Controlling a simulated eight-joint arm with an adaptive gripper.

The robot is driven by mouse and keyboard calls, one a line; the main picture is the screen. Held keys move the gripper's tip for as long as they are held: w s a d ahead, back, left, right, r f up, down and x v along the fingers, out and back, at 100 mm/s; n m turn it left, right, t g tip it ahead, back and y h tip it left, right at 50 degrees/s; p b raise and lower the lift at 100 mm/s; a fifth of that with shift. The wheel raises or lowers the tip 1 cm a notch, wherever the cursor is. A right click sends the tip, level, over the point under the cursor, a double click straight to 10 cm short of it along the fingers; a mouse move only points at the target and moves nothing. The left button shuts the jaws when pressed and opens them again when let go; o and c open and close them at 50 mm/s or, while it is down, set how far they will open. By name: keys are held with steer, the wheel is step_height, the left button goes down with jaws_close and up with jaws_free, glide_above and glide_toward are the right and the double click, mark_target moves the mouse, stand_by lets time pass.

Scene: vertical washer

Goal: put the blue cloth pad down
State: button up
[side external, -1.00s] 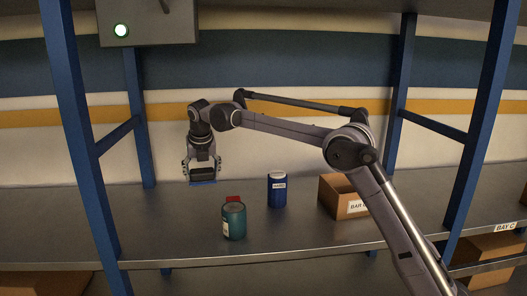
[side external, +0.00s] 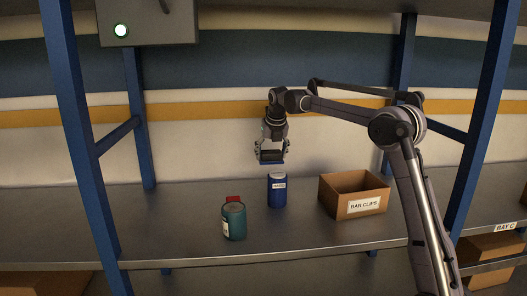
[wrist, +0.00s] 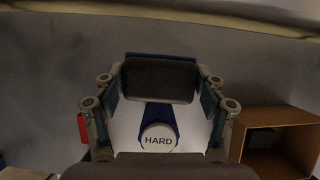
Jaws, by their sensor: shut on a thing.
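My gripper (side external: 271,154) is shut on a dark block with a thin blue pad (side external: 271,163) along its underside. In the wrist view the dark block (wrist: 160,80) sits between the two fingers, with a blue edge (wrist: 160,55) showing along its far side. The pad is in the air above the shelf, almost directly above a blue can (side external: 277,190). The can's white top reads HARD in the wrist view (wrist: 158,140). Most of the pad's blue face is hidden by the block.
An open cardboard box (side external: 355,211) labelled BAR CLIPS stands to the right; a dark item (wrist: 262,138) lies inside. The metal shelf (side external: 180,215) is clear at the left.

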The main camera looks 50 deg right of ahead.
glide_above(239, 190)
steer(key=s, duration=0.1)
steer(key=f, duration=0.6)
steer(key=shift+a+f, duration=0.4)
steer(key=shift+f, duration=2.05)
steer(key=shift+f, duration=0.1)
steer(key=o, duration=1.2)
steer(key=shift+c, duration=0.2)
